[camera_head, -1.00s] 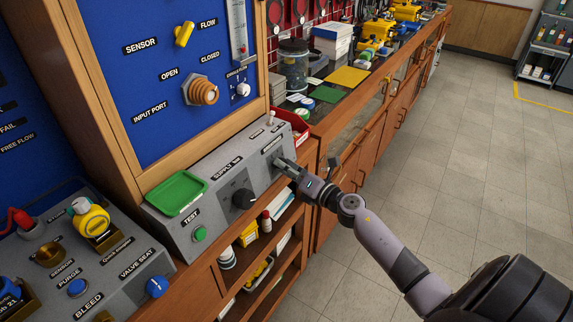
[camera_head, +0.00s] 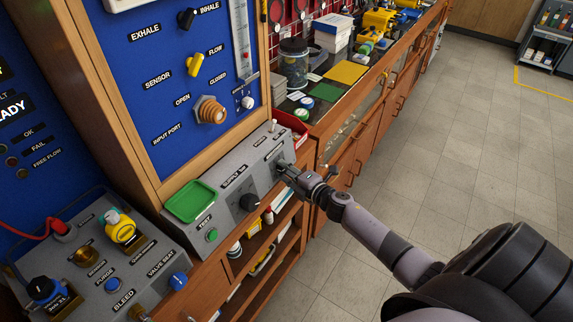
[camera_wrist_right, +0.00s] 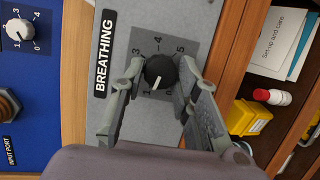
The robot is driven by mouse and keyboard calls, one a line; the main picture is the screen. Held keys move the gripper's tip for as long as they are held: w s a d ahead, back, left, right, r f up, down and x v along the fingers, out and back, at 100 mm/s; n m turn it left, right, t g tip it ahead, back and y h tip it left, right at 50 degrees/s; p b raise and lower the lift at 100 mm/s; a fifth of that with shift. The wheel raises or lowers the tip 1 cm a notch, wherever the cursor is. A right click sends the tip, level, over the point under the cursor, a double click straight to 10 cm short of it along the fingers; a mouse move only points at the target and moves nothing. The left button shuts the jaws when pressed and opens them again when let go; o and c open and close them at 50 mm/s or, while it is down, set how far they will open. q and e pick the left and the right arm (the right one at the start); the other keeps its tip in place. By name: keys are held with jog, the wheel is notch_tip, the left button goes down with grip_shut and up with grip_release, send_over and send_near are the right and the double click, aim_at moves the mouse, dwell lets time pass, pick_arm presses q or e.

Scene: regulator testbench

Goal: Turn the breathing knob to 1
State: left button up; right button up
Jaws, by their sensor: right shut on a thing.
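The black breathing knob (camera_wrist_right: 158,73) sits on the grey bench panel beside the BREATHING label (camera_wrist_right: 104,53). The number scale (camera_wrist_right: 158,45) runs around it. Its white pointer line faces the lower edge of the wrist picture, slightly left, close to the 1; a finer reading is hard at this size. My right gripper (camera_wrist_right: 157,80) is shut on the knob, one finger on each side. In the head view, my right gripper (camera_head: 281,166) reaches the right end of the panel and mostly hides the knob. My left gripper is not in view.
The supply knob (camera_head: 249,202), the green test button (camera_head: 211,235) and a green tray (camera_head: 190,201) are on the same panel, left of my gripper. A red bin (camera_head: 292,126) stands behind it. Open shelves (camera_head: 275,240) lie below.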

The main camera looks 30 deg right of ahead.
jog(key=shift+m+p, duration=0.3)
jog(key=shift+m, duration=0.1)
jog(key=o, duration=1.2)
jog(key=shift+s, duration=0.1)
jog(key=v, duration=1.2)
jog(key=shift+r, duration=0.2)
jog(key=shift+f, duration=0.15)
